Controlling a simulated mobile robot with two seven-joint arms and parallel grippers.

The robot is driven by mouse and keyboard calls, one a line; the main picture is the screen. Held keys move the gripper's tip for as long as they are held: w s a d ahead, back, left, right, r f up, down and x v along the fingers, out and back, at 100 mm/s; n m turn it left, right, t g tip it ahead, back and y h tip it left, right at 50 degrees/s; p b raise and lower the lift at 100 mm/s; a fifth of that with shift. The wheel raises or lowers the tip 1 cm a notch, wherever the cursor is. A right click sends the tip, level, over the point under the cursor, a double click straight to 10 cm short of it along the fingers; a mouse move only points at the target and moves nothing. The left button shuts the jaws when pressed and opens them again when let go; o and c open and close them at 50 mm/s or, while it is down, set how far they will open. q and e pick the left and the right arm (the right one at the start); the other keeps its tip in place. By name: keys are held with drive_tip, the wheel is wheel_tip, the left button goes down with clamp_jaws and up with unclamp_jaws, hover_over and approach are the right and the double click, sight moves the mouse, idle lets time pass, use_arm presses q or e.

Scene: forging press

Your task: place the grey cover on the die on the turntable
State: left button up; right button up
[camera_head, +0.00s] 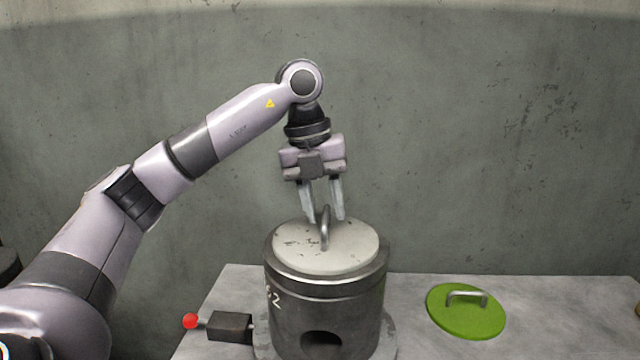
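The grey cover (350,248), a round light disc with a metal loop handle (325,232), lies on top of the dark cylindrical die (355,300). The die stands upright on the round turntable (385,340), with a marking ending in "2" on its side and a dark opening low in front. My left gripper (326,219) points down just over the cover. Its two fingers are apart, with the top of the handle appearing between their tips and a gap on each side. My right gripper is not in view.
A green round cover (462,322) with its own handle lies on the grey table (410,295) to the right. A dark box with a red-knobbed lever (191,320) sits left of the die. A concrete wall stands behind; the table's far right is mostly clear.

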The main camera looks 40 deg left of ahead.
use_arm(q)
wheel_tip(320, 180, up, 7)
drive_tip(key=p, duration=0.2)
wheel_tip(320, 180, up, 5)
hover_over(316, 234)
drive_tip(key=shift+s+a+f, duration=0.15)
drive_tip(key=shift+s+a, duration=0.2)
idle(0.7)
